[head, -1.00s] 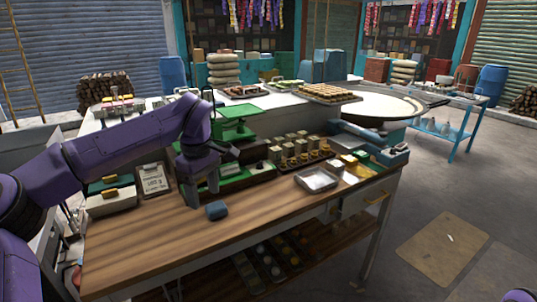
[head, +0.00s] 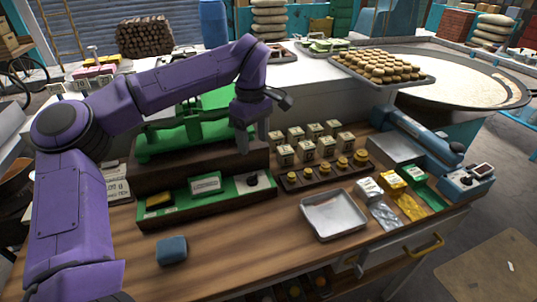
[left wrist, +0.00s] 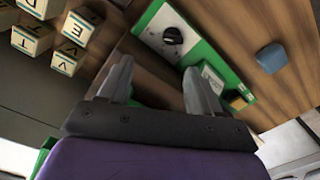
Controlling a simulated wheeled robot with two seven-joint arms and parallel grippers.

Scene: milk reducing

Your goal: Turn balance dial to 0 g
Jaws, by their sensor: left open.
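The green balance (head: 165,140) stands on a dark wooden base at the left of the workbench. In front of it is a green panel (head: 220,194) with a small white display. The black dial (head: 252,180) sits at the panel's right end; it also shows in the left wrist view (left wrist: 173,36) on a white plate. Its exact setting is too small to read. My left gripper (head: 256,145) is open and empty, pointing down, above and slightly behind the dial. In the left wrist view its fingers (left wrist: 158,66) are spread, with the dial beyond their tips. My right gripper is not in view.
Several lettered blocks (head: 308,150) and a rack of brass weights (head: 325,171) stand right of the dial. A metal tray (head: 334,214) and a blue sponge (head: 172,250) lie on the bench (head: 250,245). The bench between sponge and tray is clear.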

